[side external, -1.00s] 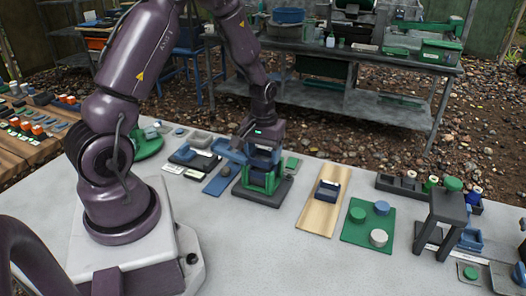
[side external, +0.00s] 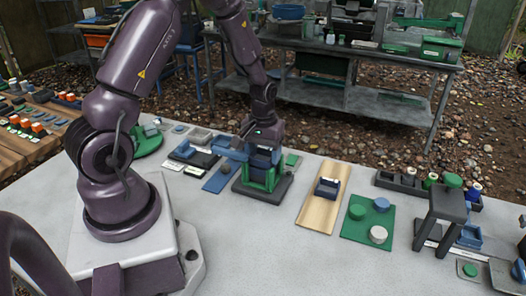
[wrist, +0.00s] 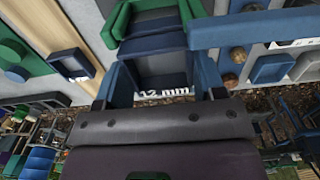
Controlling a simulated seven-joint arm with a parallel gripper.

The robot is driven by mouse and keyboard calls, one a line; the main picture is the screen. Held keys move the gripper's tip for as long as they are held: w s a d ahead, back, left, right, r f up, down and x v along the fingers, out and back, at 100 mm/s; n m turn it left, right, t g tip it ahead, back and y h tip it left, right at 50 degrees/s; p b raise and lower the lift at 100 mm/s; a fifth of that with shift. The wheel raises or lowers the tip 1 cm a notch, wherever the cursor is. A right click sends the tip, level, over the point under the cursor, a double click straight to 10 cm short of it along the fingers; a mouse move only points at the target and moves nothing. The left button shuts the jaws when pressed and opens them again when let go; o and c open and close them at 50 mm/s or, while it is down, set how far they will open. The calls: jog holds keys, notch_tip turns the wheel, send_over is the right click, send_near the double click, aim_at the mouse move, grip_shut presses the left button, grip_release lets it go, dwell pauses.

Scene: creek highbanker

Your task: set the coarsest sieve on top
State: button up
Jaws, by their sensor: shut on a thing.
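My gripper (side external: 264,143) is over the green-posted stand and shut on a dark blue sieve (wrist: 160,70). The sieve is a square open frame, and its front label reads "12 mm" in the wrist view. It sits between the green posts (side external: 262,180) of the stand, whose dark base (side external: 282,190) rests on the table. Another blue sieve shows beyond it, inside the green frame (wrist: 118,18), in the wrist view. The fingers hide part of the stack, so I cannot tell whether the held sieve rests on what is below.
A wooden board (side external: 312,212) carrying a small dark blue box (side external: 328,187) lies right of the stand. A green mat (side external: 362,240) with round pieces and a dark grey stand (side external: 446,207) are farther right. Blue and grey trays (side external: 220,180) lie close on the left.

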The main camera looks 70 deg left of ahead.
jog(key=shift+f, duration=0.25)
jog(key=o, duration=0.9)
jog(key=shift+o, duration=0.2)
jog(key=shift+r, duration=3.8)
